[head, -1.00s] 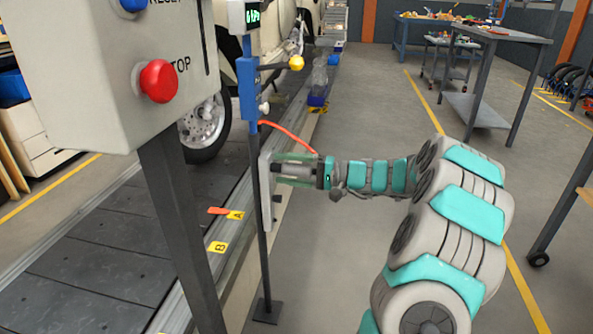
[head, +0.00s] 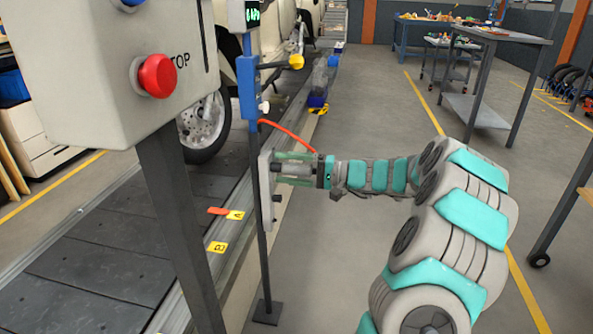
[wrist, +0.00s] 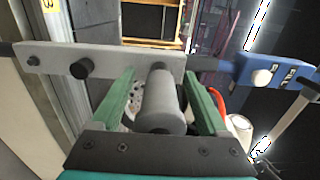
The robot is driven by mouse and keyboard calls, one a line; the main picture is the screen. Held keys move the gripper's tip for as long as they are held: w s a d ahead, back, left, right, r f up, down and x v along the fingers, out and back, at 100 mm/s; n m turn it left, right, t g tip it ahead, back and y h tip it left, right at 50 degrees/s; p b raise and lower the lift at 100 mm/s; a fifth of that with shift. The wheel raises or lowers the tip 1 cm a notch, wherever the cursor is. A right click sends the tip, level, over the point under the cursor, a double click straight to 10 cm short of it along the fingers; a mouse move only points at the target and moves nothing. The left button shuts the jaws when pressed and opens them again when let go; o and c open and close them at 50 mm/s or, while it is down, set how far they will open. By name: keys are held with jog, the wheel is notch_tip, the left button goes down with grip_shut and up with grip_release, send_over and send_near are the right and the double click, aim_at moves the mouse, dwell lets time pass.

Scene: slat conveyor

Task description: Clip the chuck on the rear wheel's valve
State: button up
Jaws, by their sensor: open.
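The rear wheel is not told apart for certain; one wheel (head: 203,127) of a cream vehicle shows on the conveyor behind the blue post unit (head: 248,88). Its valve is too small to make out. A grey cylinder (wrist: 160,103), which looks like the chuck, sits at the grey holder plate (wrist: 105,62) on the post. My gripper (head: 285,169) is open beside the plate. In the wrist view its two green fingers (wrist: 160,95) lie either side of the cylinder, with a gap visible. An orange-red hose (head: 288,132) runs from the post towards the gripper.
A control box with a red button (head: 157,76) stands close at left on a grey post. Floor to the right is clear up to a grey table (head: 478,105).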

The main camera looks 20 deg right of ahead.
aim_at(310, 170)
dwell(0.3)
grip_shut()
dwell(0.5)
dwell(0.4)
jog(key=shift+b+v, duration=0.3)
jog(key=shift+v, duration=2.7)
